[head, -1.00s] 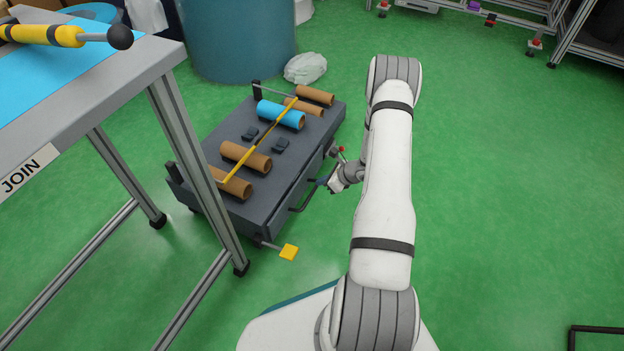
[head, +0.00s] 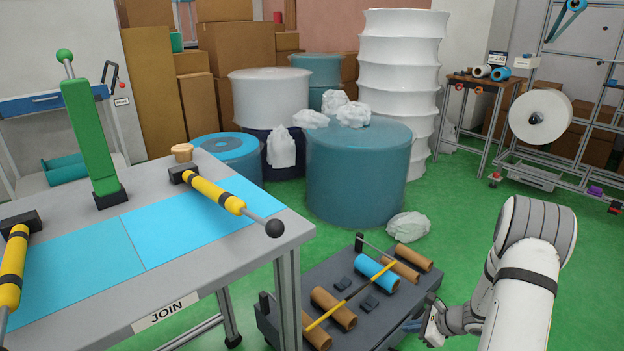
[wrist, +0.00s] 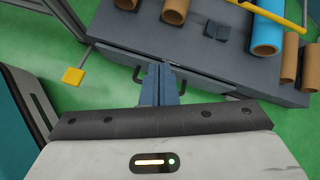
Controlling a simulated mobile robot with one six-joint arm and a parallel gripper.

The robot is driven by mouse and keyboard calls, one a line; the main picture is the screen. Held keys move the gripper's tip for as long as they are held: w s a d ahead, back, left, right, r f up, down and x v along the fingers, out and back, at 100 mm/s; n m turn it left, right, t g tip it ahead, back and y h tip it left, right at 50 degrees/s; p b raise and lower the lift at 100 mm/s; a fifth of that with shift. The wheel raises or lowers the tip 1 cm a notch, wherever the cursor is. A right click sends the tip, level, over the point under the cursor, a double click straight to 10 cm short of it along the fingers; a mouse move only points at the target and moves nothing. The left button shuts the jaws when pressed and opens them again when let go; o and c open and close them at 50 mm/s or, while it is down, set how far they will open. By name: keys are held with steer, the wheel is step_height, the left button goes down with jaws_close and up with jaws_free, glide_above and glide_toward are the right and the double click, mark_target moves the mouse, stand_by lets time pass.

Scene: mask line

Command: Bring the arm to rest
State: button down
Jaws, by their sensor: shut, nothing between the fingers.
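My arm stands at the lower right of the head view, bent at a grey joint, with its wrist beside the dark cart (head: 278,308). My gripper (wrist: 160,68) shows in the wrist view with its two blue-grey fingers together and nothing between them. The fingers point at the cart's side edge, between two dark handles; I cannot tell whether they touch it. In the head view the gripper (head: 412,326) is small and partly hidden at the cart's right side.
The cart bears brown tubes (head: 333,308), a blue roll (head: 376,272) and a yellow bar (head: 350,295). A grey JOIN table (head: 220,262) with yellow-handled tools stands left. Large teal drums (head: 358,175) stand behind. A yellow pedal (wrist: 73,76) sticks out near the cart.

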steer(key=s+a+r+n+g+p, duration=0.1)
steer(key=s+a+r+n+p, duration=0.25)
steer(key=r, duration=0.75)
steer(key=s+a+r+n+g+p, duration=0.15)
steer(key=a+r+n+p, duration=0.25)
steer(key=r, duration=0.7)
steer(key=s+a+r+n+g+p, duration=0.1)
steer(key=s+a+r+n+p, duration=0.25)
steer(key=r, duration=0.75)
steer(key=s+a+r+n+h+p, duration=0.1)
steer(key=s+r+n+p, duration=0.3)
steer(key=r, duration=0.4)
steer(key=s+a+r+n+h+p, duration=0.1)
steer(key=s+r+n+h+p, duration=0.2)
steer(key=s+r+p, duration=0.3)
steer(key=s+a+r+n+h+p, duration=0.1)
steer(key=s+r+n+p, duration=0.4)
steer(key=r, duration=0.7)
steer(key=shift+s+r+h, duration=0.25)
steer(key=shift+s+h, duration=0.4)
steer(key=shift+h, duration=0.25)
